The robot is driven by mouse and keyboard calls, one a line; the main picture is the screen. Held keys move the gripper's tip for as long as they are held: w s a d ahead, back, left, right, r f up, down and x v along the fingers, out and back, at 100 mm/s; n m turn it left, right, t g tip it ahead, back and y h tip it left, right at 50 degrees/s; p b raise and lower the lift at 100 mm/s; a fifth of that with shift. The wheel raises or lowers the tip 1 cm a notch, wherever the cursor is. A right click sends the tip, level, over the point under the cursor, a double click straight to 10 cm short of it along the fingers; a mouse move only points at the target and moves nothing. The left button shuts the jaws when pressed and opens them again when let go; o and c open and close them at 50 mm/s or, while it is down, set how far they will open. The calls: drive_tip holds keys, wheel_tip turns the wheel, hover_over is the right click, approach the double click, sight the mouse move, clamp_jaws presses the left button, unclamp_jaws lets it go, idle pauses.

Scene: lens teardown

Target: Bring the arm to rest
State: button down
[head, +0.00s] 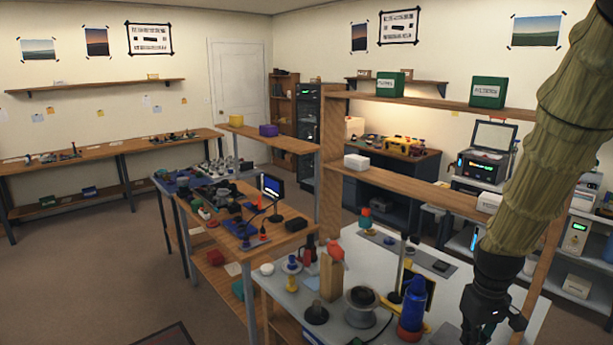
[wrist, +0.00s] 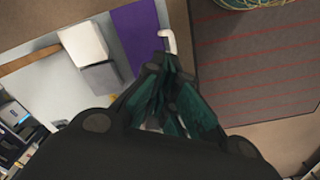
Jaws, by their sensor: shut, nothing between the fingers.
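My gripper (head: 488,318) hangs at the lower right of the head view, at the end of my sleeved arm, in front of the white-topped bench (head: 375,252). Its fingertips are at or past the bottom edge there. In the wrist view my gripper (wrist: 168,68) points away from the camera with its dark green fingers drawn together. Nothing is held between them. A small white hooked thing (wrist: 169,41) shows just beyond the fingertips; I cannot tell how far below it lies.
The bench carries a blue bottle (head: 413,303), a grey spool (head: 361,299) and a wooden block (head: 331,277) near my arm. A shelf post (head: 333,165) stands behind. In the wrist view, a purple strip (wrist: 135,38) and a dark striped mat (wrist: 255,70) lie below. Open floor is at left.

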drive_tip(key=s+a+f+b, duration=0.1)
drive_tip(key=s+a+f, duration=0.1)
drive_tip(key=f, duration=0.6)
drive_tip(key=s+a+f+b, duration=0.1)
drive_tip(key=s+a+f, duration=0.15)
drive_tip(key=f, duration=0.65)
drive_tip(key=s+a+f+b, duration=0.1)
drive_tip(key=s+f, duration=0.1)
drive_tip(key=f, duration=0.6)
drive_tip(key=s+a+f+m+b, duration=0.1)
drive_tip(key=s+a+f, duration=0.3)
drive_tip(key=s+f, duration=0.4)
drive_tip(key=s+a+f+m+b, duration=0.1)
drive_tip(key=s+a+f, duration=0.3)
drive_tip(key=s+f, duration=0.5)
drive_tip(key=s+b, duration=0.1)
drive_tip(key=s, duration=0.2)
drive_tip(key=shift+f, duration=0.1)
